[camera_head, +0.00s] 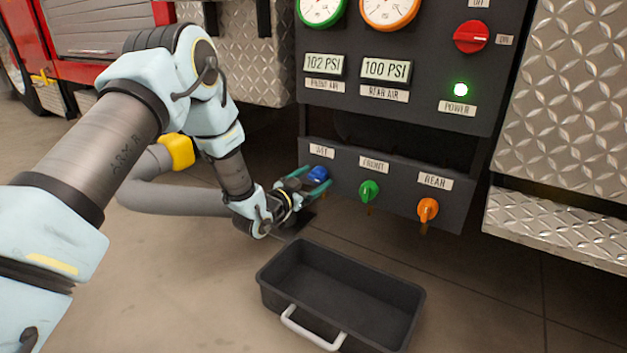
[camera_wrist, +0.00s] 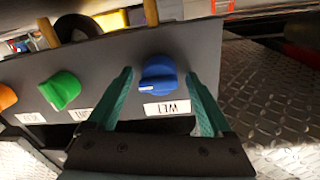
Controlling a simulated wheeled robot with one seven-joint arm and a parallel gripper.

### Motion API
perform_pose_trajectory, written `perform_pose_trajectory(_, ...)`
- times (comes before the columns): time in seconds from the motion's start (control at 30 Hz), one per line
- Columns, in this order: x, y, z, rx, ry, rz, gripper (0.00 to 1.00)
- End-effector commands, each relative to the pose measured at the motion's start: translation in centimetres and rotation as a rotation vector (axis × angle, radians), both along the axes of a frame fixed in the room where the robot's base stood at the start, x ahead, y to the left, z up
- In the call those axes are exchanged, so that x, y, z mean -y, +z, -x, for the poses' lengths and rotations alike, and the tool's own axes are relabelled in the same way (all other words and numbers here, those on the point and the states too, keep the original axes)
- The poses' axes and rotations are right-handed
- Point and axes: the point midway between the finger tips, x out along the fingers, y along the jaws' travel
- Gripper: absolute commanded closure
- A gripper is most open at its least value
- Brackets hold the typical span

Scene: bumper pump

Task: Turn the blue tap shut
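The blue tap (camera_head: 318,175) sits under the WET label on the lower dark panel. In the wrist view the blue tap (camera_wrist: 158,73) is a round knob with a white mark on its left side. My gripper (camera_head: 311,187) is at the blue tap, with its teal fingers on either side of it. In the wrist view my gripper (camera_wrist: 157,88) is open, and gaps show between the knob and both fingers. The wrist view shows the WET label (camera_wrist: 167,109) upside down.
A green tap (camera_head: 369,191) and an orange tap (camera_head: 427,209) sit to the right on the same panel. A black tray (camera_head: 290,308) with a pale handle stands on the floor below. Treadplate (camera_head: 560,230) borders the right. A grey hose (camera_head: 170,199) lies behind my arm.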

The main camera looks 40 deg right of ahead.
Motion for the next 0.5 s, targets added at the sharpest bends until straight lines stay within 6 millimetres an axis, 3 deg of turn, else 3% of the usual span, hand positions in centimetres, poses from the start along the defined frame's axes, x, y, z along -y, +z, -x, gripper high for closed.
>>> perform_pose_trajectory(0.07, -0.02, -0.02, 0.00, 0.000, 0.000, 0.000, 0.25)
perform_pose_trajectory(0.5, -0.07, -0.03, -0.09, 0.001, 0.001, -0.001, 0.74)
